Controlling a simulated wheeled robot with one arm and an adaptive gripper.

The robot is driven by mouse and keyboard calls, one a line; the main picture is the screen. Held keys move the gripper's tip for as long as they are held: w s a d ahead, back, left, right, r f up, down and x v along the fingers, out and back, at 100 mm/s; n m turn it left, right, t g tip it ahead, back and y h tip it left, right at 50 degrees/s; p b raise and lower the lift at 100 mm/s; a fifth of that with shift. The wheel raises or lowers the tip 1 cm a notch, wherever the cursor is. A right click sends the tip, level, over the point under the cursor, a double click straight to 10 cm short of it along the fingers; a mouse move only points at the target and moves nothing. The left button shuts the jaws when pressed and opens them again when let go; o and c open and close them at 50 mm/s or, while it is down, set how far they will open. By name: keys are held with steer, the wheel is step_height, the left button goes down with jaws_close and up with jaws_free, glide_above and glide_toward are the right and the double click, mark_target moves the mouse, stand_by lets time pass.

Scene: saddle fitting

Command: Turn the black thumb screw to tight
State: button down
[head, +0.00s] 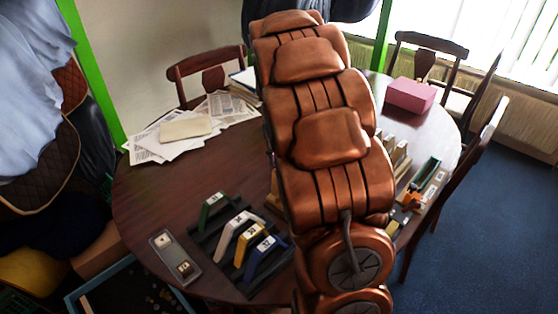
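I cannot make out the black thumb screw in the head view. A large copper-brown arm, which looks like my own, runs up the middle of the picture and hides the centre of the table. Parts of wooden pieces (398,156) show at the right edge of the arm, and what they belong to is mostly hidden. My gripper is not visible.
The dark wooden table (150,205) carries a rack of numbered green, white, yellow and blue arches (240,240), a grey plate (172,256), papers (165,150), a pink box (410,95) and a green tray (425,173). Chairs stand around it. Bare tabletop shows at left.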

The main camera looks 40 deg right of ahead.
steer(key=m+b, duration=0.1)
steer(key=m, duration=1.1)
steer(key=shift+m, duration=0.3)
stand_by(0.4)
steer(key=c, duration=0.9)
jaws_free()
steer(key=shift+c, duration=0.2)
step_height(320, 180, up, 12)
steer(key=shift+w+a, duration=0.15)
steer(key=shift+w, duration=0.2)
